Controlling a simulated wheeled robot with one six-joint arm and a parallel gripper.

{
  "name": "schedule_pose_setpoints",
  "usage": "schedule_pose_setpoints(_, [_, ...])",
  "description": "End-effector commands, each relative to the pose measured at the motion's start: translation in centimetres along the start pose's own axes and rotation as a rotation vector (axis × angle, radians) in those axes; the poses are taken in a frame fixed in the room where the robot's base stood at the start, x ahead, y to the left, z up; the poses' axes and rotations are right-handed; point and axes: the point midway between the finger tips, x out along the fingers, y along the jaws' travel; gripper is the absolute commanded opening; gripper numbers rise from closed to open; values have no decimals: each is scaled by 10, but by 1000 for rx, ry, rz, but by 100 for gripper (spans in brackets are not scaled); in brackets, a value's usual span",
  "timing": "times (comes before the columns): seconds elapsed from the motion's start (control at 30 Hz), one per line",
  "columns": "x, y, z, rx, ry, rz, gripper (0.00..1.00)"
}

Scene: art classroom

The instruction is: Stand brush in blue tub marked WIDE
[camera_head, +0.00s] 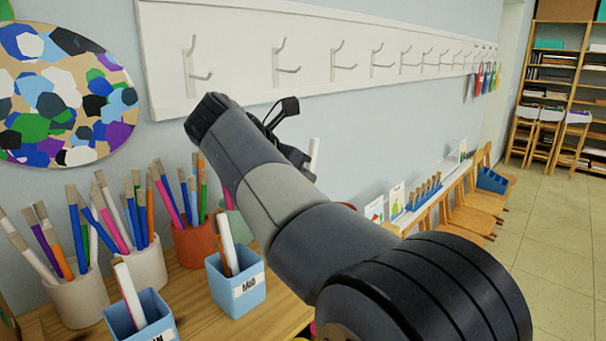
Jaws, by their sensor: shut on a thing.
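My gripper (290,135) is at the far end of my arm, in front of the wall and mostly hidden behind the wrist. It is shut on a brush (314,153), of which only a short white length shows beside the dark fingers. Two blue tubs stand on the wooden top below. One blue tub (226,291) has a white label whose word I cannot read surely, and a white and a brown brush stand in it. The other blue tub (119,322), at the bottom edge, has a label cut off by the frame and also holds brushes. I cannot tell which is marked WIDE.
A white pot (78,302), another white pot (146,271) and a terracotta pot (192,243) full of brushes stand behind the tubs. A white hook rail (240,95) runs along the wall. A low shelf with chairs (470,210) is at right, beside open floor (550,260).

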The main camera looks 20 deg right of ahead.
Motion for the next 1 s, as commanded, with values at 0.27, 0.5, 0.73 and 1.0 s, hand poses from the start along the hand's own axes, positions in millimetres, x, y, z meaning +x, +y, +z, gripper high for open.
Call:
schedule_pose_setpoints(0.27, [18, 0, -16, -2, 0, -1, 0])
schedule_pose_setpoints(0.5, [34, 0, -28, -1, 0, -2, 0])
schedule_pose_setpoints(0.73, [48, 0, -39, -1, 0, -2, 0])
schedule_pose_setpoints(1.0, [59, 0, -48, -1, 0, -1, 0])
